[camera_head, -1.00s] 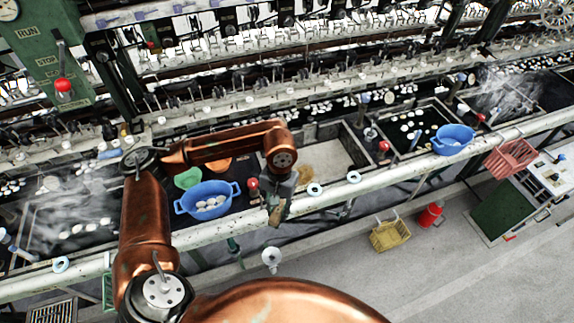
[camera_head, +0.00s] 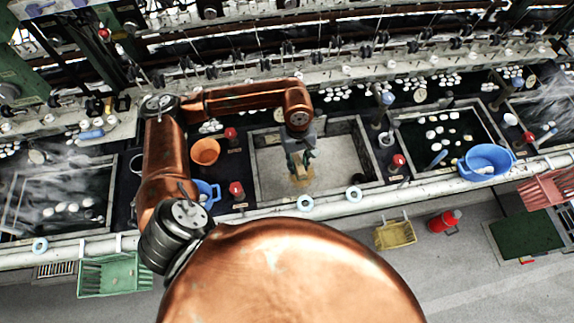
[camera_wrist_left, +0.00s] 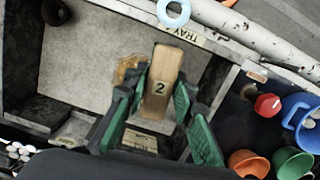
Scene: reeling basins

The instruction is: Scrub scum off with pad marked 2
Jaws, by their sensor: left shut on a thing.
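My left gripper (camera_head: 301,163) is over the pale basin (camera_head: 268,185), whose rim reads TRAY in the left wrist view. It is shut on a wooden pad marked 2 (camera_wrist_left: 157,92), held between its green-lined fingers. A brown scum patch (camera_wrist_left: 127,68) lies on the basin floor, just left of the pad in that view and partly hidden by gripper and pad. In the head view the pad's lower end is at the patch; I cannot tell whether it touches the floor. My right gripper is not in view.
An orange bowl (camera_head: 205,151), a blue basin (camera_head: 207,190) and red-topped knobs stand left of the tray. A dark basin with white cocoons and a blue tub (camera_head: 486,161) are on the right. A pale pipe rail (camera_head: 400,190) runs along the front.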

